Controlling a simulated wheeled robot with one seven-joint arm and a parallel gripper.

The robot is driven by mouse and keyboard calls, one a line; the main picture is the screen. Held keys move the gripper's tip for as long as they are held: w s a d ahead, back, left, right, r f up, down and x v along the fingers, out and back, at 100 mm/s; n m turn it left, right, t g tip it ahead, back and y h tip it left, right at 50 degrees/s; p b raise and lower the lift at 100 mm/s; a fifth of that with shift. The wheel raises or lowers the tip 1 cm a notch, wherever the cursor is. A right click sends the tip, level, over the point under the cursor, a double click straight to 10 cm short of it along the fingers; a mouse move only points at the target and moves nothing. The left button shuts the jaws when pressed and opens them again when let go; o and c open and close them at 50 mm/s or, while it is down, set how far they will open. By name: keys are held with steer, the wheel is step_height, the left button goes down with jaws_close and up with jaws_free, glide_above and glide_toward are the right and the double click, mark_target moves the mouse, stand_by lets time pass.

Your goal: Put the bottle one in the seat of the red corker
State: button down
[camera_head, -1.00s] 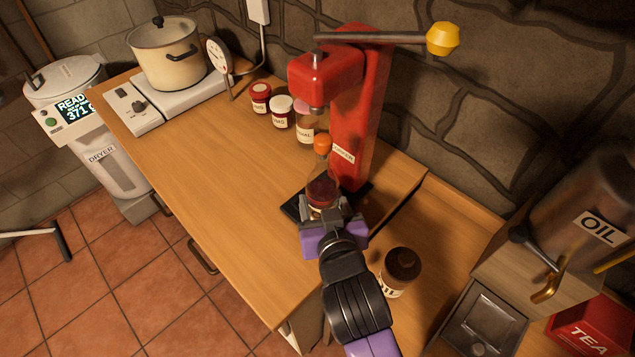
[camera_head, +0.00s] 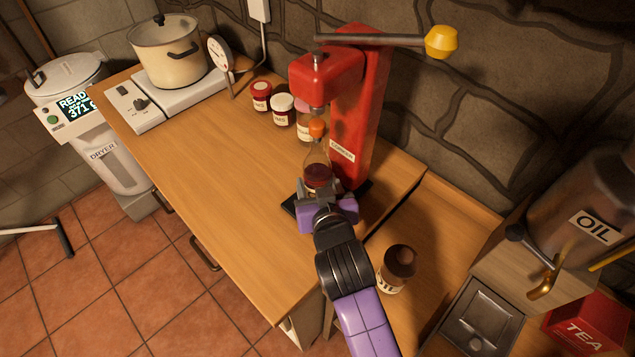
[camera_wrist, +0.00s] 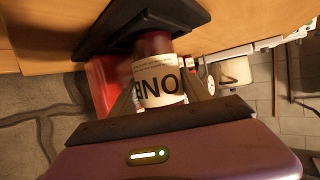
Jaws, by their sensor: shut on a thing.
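The bottle one (camera_head: 317,157) is clear glass with dark red contents and an orange top. My gripper (camera_head: 318,190) is shut around its lower part from the front. The wrist view shows the bottle (camera_wrist: 160,80) between the fingers, its "ONE" label upside down. The red corker (camera_head: 352,125) stands behind on a black base (camera_head: 364,187), with its head (camera_head: 325,76) above and slightly behind the bottle's top. The bottle looks upright over or at the front of the base. My gripper hides its bottom in the head view, so I cannot tell whether it touches the seat.
Several jars (camera_head: 283,109) stand behind left of the corker. A pot (camera_head: 165,52) on a hotplate and a dial gauge (camera_head: 221,53) are farther left. A brown-capped jar (camera_head: 399,264) stands right of my arm. The middle of the wooden counter (camera_head: 215,160) is clear.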

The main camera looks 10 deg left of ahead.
steer(key=c, duration=0.5)
jaws_free()
steer(key=shift+f, duration=0.15)
steer(key=shift+r, duration=0.2)
steer(key=v, duration=1.2)
steer(key=shift+b, duration=0.45)
